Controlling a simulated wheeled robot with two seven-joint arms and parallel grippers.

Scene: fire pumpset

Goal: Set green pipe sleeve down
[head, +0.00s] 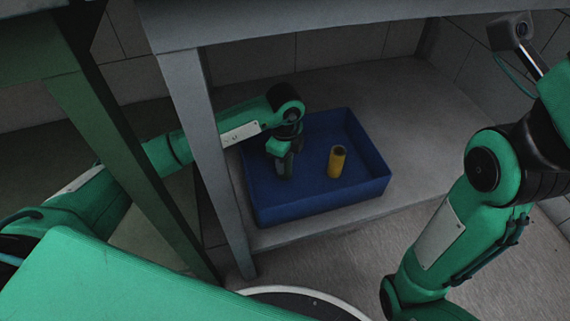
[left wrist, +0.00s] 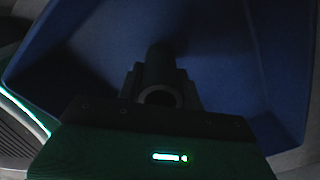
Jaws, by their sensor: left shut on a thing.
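My left gripper (head: 284,166) reaches down into the left part of a blue bin (head: 318,206). It is shut on the green pipe sleeve (left wrist: 160,72), which looks almost black in the dim left wrist view. There the sleeve's round open end (left wrist: 159,96) faces the camera, between the two fingers, with the blue bin (left wrist: 95,60) behind it. In the head view the sleeve is hard to tell from the fingers. I cannot tell whether its lower end touches the bin floor. My right gripper is not in view.
A yellow cylinder (head: 337,161) stands upright in the bin, to the right of my left gripper. The bin rests on a grey low shelf (head: 400,105). A grey table leg (head: 212,165) stands left of the bin, with my left arm passing behind it.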

